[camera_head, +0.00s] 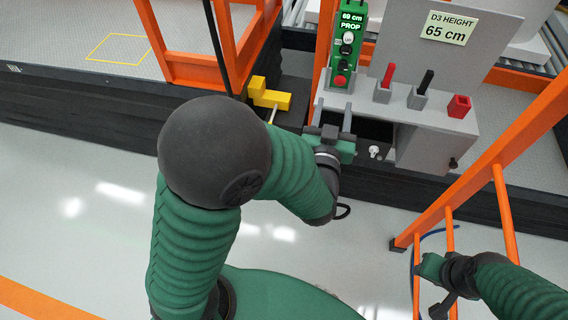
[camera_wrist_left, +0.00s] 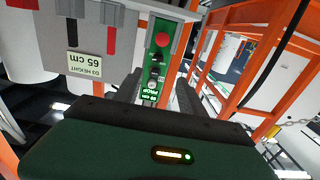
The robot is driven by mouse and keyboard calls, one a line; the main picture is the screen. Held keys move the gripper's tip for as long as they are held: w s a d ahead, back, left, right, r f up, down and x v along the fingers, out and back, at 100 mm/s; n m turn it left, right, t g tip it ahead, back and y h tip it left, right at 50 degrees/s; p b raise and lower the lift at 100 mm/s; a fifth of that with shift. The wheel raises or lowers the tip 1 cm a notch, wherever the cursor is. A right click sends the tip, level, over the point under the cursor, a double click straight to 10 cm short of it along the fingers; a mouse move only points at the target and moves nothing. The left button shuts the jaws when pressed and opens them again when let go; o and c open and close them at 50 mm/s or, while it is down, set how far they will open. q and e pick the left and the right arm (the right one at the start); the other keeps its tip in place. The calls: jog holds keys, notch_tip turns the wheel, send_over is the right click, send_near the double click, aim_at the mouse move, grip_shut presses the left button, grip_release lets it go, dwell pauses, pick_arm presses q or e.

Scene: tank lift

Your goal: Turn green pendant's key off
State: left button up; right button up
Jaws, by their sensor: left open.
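The green pendant (camera_head: 333,50) stands upright beside the orange frame. Its display reads 69 cm and PROP. Below it are a pale button (camera_head: 348,38), dark round controls and a red button (camera_head: 340,80). The pendant (camera_wrist_left: 150,66) appears upside down between my fingers in the left wrist view, with the red button (camera_wrist_left: 162,40) uppermost. The key is too small to make out, and its turn position cannot be told. My left gripper (camera_head: 333,106) is open and empty, below and apart from the pendant. My right gripper (camera_head: 428,283) is at the lower right, its jaws unclear.
A grey console carries a red lever (camera_head: 388,75), a black lever (camera_head: 426,82) and a red block (camera_head: 459,106). Its sign (camera_head: 448,27) reads D3 HEIGHT 65 cm. A yellow bracket (camera_head: 268,97) is left of my left gripper. Orange rails (camera_head: 503,210) stand near my right arm.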

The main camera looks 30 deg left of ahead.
pick_arm(q)
jog(key=s+a+f+m+g+h+p, duration=0.1)
jog(key=s+g+h+p, duration=0.1)
jog(key=s+g+p, duration=0.5)
jog(key=s+a+f+m+g+h+p, duration=0.2)
jog(key=s+g+p, duration=0.4)
jog(key=s, duration=0.4)
jog(key=shift+g+h+p, duration=0.35)
jog(key=shift+g+h, duration=0.15)
jog(key=shift+h, duration=0.1)
jog(key=shift+f, duration=0.1)
